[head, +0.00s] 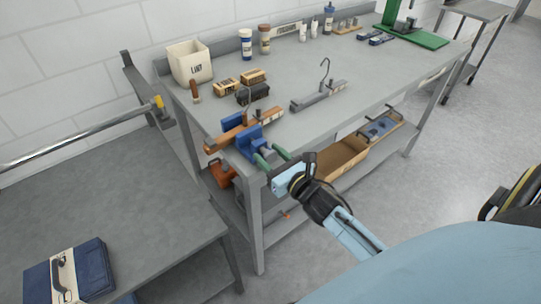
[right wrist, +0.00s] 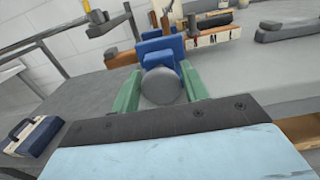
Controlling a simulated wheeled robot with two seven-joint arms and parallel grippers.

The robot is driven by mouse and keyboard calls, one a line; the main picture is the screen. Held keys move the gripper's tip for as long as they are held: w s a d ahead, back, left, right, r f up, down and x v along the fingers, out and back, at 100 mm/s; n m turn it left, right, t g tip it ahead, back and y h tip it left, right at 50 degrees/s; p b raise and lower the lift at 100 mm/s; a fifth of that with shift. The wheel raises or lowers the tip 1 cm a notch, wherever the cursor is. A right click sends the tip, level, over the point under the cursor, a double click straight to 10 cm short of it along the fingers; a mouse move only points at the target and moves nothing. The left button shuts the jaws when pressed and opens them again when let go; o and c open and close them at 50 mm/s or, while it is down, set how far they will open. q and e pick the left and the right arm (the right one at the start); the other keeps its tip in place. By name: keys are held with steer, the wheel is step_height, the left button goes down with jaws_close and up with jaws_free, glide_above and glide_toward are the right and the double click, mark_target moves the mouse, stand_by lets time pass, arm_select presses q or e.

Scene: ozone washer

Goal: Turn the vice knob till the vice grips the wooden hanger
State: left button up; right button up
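The blue vice (head: 251,143) is fixed at the near left corner of the workbench. The wooden hanger (head: 224,139) lies across it, between the blue jaws, with its metal hook upward; how tightly the jaws sit on it I cannot tell. The grey round vice knob (right wrist: 162,87) faces my right wrist camera. My right gripper (head: 271,157) has one green finger on each side of the knob, with no clear gap between fingers and knob in the right wrist view. My left gripper is not in view.
A grey hanger (head: 318,96) stands on the bench behind the vice. A cardboard box (head: 340,158) is on the lower shelf. A lower grey table (head: 110,205) stands left.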

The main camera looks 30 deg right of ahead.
steer(key=c, duration=0.5)
steer(key=shift+c, duration=0.2)
steer(key=shift+m, duration=0.3)
